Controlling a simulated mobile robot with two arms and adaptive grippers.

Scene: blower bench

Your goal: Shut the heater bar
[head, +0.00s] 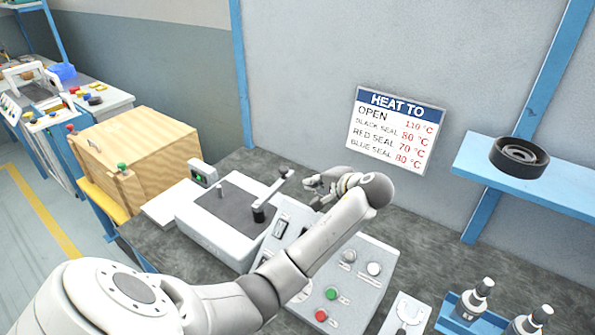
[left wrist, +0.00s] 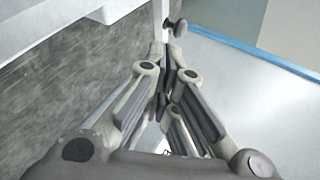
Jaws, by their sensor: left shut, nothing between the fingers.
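The heater (head: 203,233) is a white box with a dark top plate, standing on the bench left of centre. What looks like its heater bar (head: 270,193) is a short pale arm rising from a black post to a dark knob (head: 284,172). My left gripper (head: 313,186) is shut and empty, just right of the knob and apart from it. In the left wrist view my shut fingertips (left wrist: 166,56) point at a dark round knob (left wrist: 179,26) just beyond them. I cannot tell the gap exactly. My right gripper is not in view.
A control panel (head: 365,292) with knobs and green and red buttons lies under and beside my left arm. A wooden box (head: 140,150) is at left. A blue shelf (head: 540,185) and bottles (head: 472,300) are at right.

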